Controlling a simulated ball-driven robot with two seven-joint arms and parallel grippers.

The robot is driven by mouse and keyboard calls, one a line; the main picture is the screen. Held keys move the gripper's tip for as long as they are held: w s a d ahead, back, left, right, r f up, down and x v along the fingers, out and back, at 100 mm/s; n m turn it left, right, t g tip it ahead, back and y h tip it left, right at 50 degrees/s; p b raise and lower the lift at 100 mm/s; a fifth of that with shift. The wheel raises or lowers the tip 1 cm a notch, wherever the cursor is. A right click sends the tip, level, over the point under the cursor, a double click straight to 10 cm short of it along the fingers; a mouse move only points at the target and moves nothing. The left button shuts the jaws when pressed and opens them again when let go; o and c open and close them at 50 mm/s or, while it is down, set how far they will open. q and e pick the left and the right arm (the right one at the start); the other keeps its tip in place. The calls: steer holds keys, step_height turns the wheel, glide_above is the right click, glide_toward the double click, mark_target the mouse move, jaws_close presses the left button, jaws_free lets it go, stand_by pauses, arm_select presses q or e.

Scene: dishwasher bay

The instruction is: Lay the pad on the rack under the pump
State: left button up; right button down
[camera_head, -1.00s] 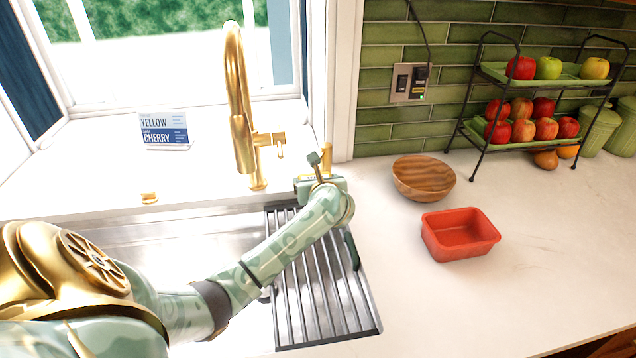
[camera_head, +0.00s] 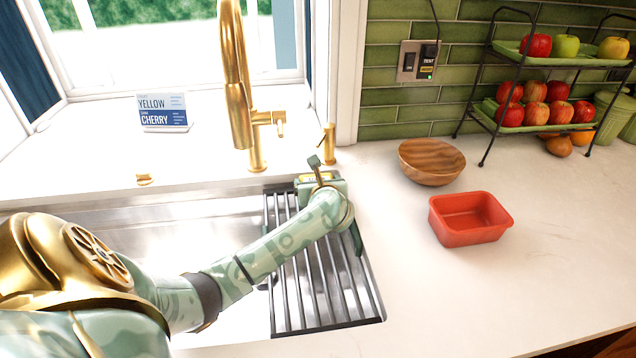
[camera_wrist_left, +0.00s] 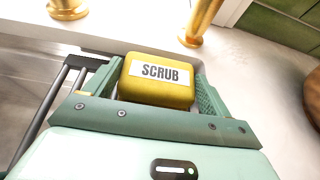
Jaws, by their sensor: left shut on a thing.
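The pad, a yellow block labelled SCRUB (camera_wrist_left: 158,80), is between the green fingers of my left gripper (camera_wrist_left: 157,68), which is shut on it. In the head view the left gripper (camera_head: 320,180) is over the far end of the slatted metal rack (camera_head: 305,300), in front of the gold pump (camera_head: 329,146). The pump's base also shows ahead of the pad in the left wrist view (camera_wrist_left: 199,22). Only a sliver of the pad shows in the head view; whether it touches the rack is hidden. My right gripper is out of view.
The gold faucet (camera_head: 240,110) stands left of the pump, behind the sink (camera_head: 190,225). A wooden bowl (camera_head: 432,162) and red tub (camera_head: 470,218) stand right of the rack. A sign (camera_head: 163,112) is on the sill, and a fruit stand (camera_head: 540,130) is at the back right.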

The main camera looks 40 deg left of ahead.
arm_select(q)
steer(key=shift+f+b, duration=0.4)
steer(key=shift+f, duration=0.15)
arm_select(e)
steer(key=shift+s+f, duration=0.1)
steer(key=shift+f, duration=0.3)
arm_select(q)
steer(key=o, duration=0.9)
steer(key=shift+o, duration=0.2)
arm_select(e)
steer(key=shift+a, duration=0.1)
